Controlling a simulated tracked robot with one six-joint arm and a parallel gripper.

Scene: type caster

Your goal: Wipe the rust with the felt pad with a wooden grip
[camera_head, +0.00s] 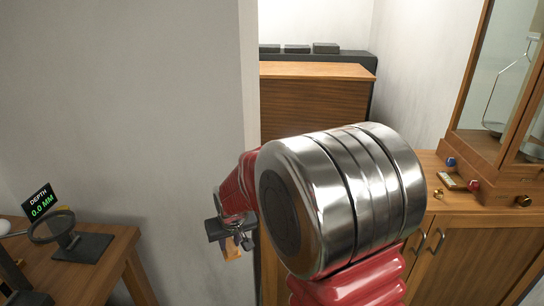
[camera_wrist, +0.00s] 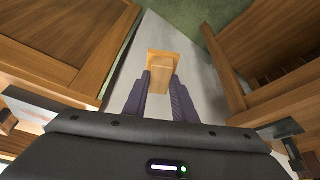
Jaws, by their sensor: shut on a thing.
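My gripper (camera_wrist: 160,88) is shut on the felt pad's wooden grip (camera_wrist: 162,66), a light tan block between the two dark fingers in the wrist view. A bit of the pad also shows in the head view (camera_head: 232,252), below my gripper (camera_head: 234,238). It is held in the air, in front of the grey wall's corner. The felt face cannot be made out. No rust can be made out in either view.
A wooden desk (camera_head: 95,265) with a round magnifier (camera_head: 52,228) and a depth display (camera_head: 41,203) is at left. A wooden cabinet (camera_head: 470,245) at right bears a glass-cased balance (camera_head: 510,90) and small items. A brown cabinet (camera_head: 315,100) stands behind.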

